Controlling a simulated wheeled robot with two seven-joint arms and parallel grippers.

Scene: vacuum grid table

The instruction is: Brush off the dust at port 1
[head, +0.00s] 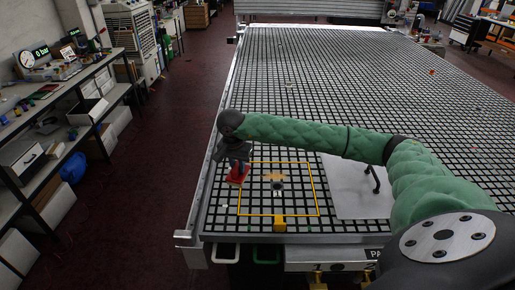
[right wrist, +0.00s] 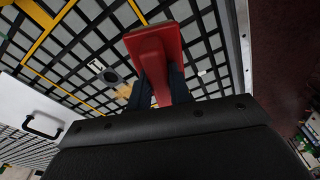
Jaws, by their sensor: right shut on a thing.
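My right gripper (head: 238,164) is shut on a red brush (head: 237,176) and holds it over the left side of the yellow-outlined square (head: 318,190). In the right wrist view the red brush (right wrist: 155,45) stands out between the dark fingers (right wrist: 162,88). A tan dust patch (head: 272,177) lies inside the square, to the right of the brush and apart from it in the picture. A dark round port (head: 277,186) sits beside the dust. The port (right wrist: 110,76) and the dust (right wrist: 123,91) also show in the right wrist view. My left gripper is out of view.
A white plate (head: 345,200) with a dark handle (head: 375,180) lies right of the square, below my right arm. The grid table (head: 330,80) is mostly clear farther back. Shelves (head: 60,100) stand at the left.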

